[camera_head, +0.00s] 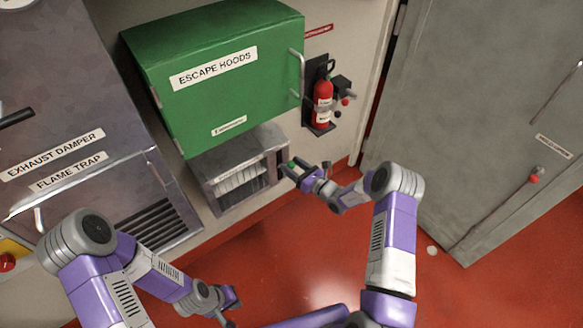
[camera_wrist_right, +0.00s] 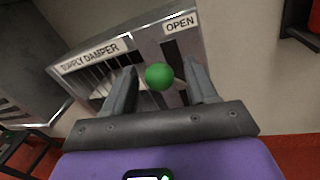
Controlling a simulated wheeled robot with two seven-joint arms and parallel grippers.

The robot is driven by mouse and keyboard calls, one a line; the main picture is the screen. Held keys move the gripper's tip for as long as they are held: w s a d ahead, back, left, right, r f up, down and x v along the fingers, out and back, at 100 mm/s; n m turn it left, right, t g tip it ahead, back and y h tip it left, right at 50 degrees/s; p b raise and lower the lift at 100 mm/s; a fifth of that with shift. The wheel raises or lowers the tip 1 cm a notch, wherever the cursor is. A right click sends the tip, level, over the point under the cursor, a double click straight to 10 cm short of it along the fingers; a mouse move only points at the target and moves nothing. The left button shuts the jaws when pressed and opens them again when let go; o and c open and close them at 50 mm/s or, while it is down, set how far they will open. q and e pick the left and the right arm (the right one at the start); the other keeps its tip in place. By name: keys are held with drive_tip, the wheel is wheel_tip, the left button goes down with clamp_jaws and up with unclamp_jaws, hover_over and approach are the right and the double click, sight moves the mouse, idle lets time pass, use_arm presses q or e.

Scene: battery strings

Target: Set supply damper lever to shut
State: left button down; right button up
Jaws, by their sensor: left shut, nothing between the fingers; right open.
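The supply damper (camera_head: 203,170) is a grey louvred box low on the wall, under the green cabinet. In the right wrist view its label "SUPPLY DAMPER" (camera_wrist_right: 90,57) and an "OPEN" label (camera_wrist_right: 180,24) show. The lever's green ball knob (camera_wrist_right: 159,76) sits between the fingers of my right gripper (camera_wrist_right: 160,85), near the "OPEN" label. My right gripper is open around the knob; I cannot tell whether a finger touches it. Most of the lever's stem is hidden behind the knob. My left gripper (camera_head: 230,312) is shut and empty, low over the red floor, away from the damper.
A green escape hoods cabinet (camera_head: 225,105) overhangs the damper. A red fire extinguisher (camera_head: 323,100) hangs on the wall to its right. A grey exhaust damper housing (camera_head: 100,130) stands at left, a grey door (camera_head: 490,110) at right. Red floor (camera_head: 300,250) lies open in front.

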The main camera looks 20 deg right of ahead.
drive_tip(key=shift+w+a, duration=0.25)
drive_tip(key=shift+w, duration=0.15)
drive_tip(key=shift+c, duration=0.3)
clamp_jaws()
